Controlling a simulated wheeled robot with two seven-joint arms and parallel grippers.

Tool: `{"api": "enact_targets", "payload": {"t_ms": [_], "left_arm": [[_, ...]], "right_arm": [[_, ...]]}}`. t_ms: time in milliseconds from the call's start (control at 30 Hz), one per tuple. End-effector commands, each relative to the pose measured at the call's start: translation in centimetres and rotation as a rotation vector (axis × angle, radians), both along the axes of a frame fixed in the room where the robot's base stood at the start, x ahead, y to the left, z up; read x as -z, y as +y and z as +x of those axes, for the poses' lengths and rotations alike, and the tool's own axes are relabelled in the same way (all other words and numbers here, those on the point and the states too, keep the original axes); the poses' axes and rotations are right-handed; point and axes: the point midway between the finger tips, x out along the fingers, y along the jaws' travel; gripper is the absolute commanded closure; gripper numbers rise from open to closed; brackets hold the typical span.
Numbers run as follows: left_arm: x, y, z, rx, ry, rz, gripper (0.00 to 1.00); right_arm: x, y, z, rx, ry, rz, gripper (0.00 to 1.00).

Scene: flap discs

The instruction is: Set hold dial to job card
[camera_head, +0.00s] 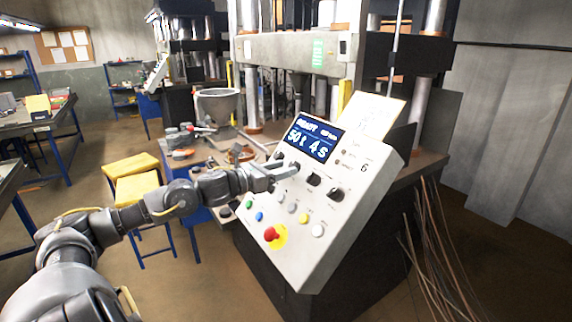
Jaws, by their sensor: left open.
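The grey-white control panel (335,235) slopes up at the centre of the head view. Its blue display (312,138) reads "50t 4s" in large characters, with a smaller top line like "READY". Black knobs sit below the display, one at the middle (313,179) and one farther right (336,194); their labels are too small to read. A pale job card (372,113) stands behind the panel's top edge, its print unreadable. My left gripper (292,167) is open at the panel's upper left, just below the display. It covers part of the panel there; contact with a knob cannot be told.
A red emergency button (270,234) on a yellow ring and several coloured buttons lie low on the panel, below my left arm. A grey hopper (219,105) and a cluttered bench stand behind. Yellow stools (137,187) are at left. Loose cables (437,235) hang at right.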

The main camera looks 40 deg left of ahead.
Motion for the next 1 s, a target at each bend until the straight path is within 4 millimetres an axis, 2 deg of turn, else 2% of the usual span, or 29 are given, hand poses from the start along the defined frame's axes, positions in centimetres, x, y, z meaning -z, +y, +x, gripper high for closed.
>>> {"api": "enact_targets", "payload": {"t_ms": [133, 567, 667, 900, 1000], "left_arm": [[-0.29, -0.39, 0.81, 0.003, -0.002, -0.001, 0.49], [0.03, -0.71, 1.25, 0.007, 0.002, 0.003, 0.49], [0.01, -0.70, 1.24, 0.007, 0.001, 0.002, 0.59], [-0.01, -0.69, 1.24, 0.007, 0.001, 0.002, 0.91], [0.00, -0.69, 1.24, 0.006, 0.001, 0.000, 0.93]], "right_arm": [[-0.85, -0.15, 0.02, -0.001, 0.000, -0.002, 0.64], [-1.00, -0.15, 0.04, -0.001, 0.000, -0.002, 0.64], [-1.00, -0.14, 0.05, -0.001, -0.001, -0.002, 0.64], [-1.00, -0.12, 0.07, -0.001, -0.001, -0.001, 0.64], [-0.98, -0.10, 0.07, -0.001, -0.001, -0.001, 0.64]]}}
